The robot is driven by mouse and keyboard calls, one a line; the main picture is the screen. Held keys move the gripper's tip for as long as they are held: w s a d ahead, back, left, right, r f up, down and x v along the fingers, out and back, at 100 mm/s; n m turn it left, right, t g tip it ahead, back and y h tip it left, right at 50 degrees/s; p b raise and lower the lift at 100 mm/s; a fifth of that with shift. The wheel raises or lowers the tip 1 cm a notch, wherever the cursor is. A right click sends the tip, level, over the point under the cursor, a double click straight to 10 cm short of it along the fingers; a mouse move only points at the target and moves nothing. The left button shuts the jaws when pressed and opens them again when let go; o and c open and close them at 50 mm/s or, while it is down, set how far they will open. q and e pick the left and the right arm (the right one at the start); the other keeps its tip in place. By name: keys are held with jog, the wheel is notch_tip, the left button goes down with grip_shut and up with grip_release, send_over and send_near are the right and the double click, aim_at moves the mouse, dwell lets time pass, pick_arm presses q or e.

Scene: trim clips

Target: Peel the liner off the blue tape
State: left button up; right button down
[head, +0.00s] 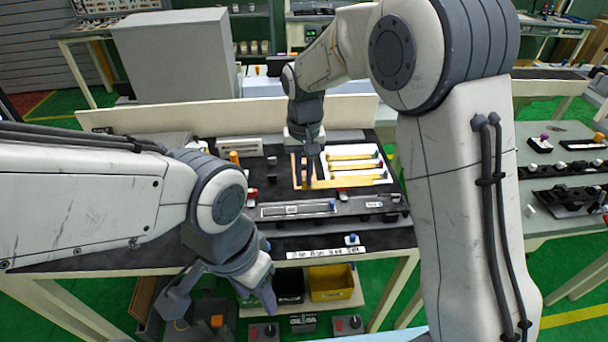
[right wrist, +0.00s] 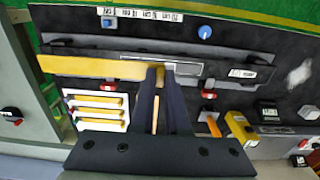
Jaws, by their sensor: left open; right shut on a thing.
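My right gripper (head: 311,180) is at the left side of a white board (head: 372,176) with yellow strips. In the right wrist view its fingers (right wrist: 158,72) are shut on the end of a yellow strip (right wrist: 95,68), which sticks out to the left. I cannot tell whether this strip is the liner. Small blue ends show on strips on the board (head: 377,154). Another blue end (head: 333,205) shows on the grey fixture bar; which one is the blue tape is not clear. My left gripper (head: 222,302) is open and empty in front of the table's near edge.
The dark fixture bar (right wrist: 218,66) runs across the bench near my right gripper. A yellow bin (head: 331,283) sits below the table. My right arm hides part of the bench's right side.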

jog(key=shift+r+p, duration=1.05)
jog(key=shift+r, duration=0.3)
